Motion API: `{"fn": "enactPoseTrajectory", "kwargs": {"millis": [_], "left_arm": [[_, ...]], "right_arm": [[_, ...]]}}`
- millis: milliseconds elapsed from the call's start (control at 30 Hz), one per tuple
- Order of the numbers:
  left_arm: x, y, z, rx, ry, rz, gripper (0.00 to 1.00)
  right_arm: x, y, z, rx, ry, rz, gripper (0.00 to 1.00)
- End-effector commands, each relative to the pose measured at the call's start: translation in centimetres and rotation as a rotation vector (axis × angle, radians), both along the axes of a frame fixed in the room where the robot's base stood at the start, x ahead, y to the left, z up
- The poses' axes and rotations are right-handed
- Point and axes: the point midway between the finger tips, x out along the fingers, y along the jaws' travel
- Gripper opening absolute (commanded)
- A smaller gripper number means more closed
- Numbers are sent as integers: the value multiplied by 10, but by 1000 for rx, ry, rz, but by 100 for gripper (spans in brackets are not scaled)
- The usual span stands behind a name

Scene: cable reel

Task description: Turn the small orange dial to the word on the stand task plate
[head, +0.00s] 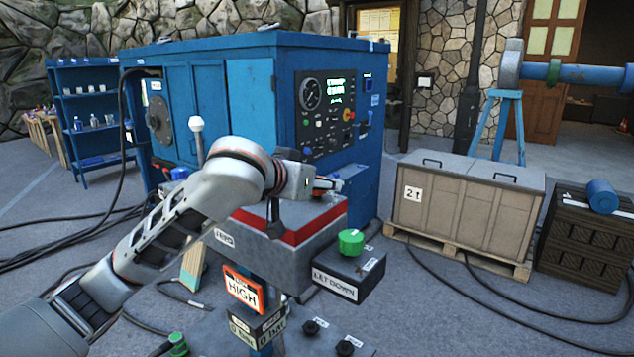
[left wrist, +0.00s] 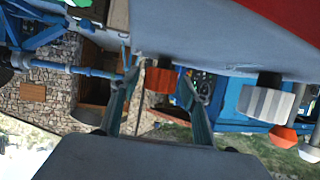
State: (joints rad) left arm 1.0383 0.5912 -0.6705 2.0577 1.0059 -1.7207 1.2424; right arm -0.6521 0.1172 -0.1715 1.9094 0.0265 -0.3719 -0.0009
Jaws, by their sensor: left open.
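The small orange dial (left wrist: 161,80) shows in the left wrist view on the edge of the grey stand head (left wrist: 215,35). My left gripper (left wrist: 157,88) is open, with one finger on each side of the dial; I cannot tell whether they touch it. In the head view my left gripper (head: 308,182) is at the red-and-grey stand head (head: 265,243), and only a bit of orange shows past it. The orange-bordered task plate (head: 243,291) on the stand reads "HIGH", with a smaller line above. The dial's pointer and markings are hidden. My right gripper is out of view.
A green knob (head: 350,241) sits on a "LET DOWN" box (head: 345,277) right of the stand. The blue power cabinet (head: 230,95) stands close behind. A crate (head: 465,200) on a pallet is at right. Black cables cross the floor.

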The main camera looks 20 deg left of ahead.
Motion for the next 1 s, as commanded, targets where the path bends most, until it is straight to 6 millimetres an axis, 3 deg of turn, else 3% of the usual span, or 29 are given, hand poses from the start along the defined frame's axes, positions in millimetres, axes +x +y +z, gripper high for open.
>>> {"fn": "enactPoseTrajectory", "kwargs": {"millis": [167, 333, 667, 1000], "left_arm": [[0, 0, 0, 0, 0, 0, 46], [0, 0, 0, 0, 0, 0, 7], [0, 1, 0, 0, 1, -22, 7], [1, 3, 0, -2, 1, -210, 7]], "right_arm": [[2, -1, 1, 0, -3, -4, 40], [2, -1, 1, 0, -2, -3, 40], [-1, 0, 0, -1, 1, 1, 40], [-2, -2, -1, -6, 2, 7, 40]]}}
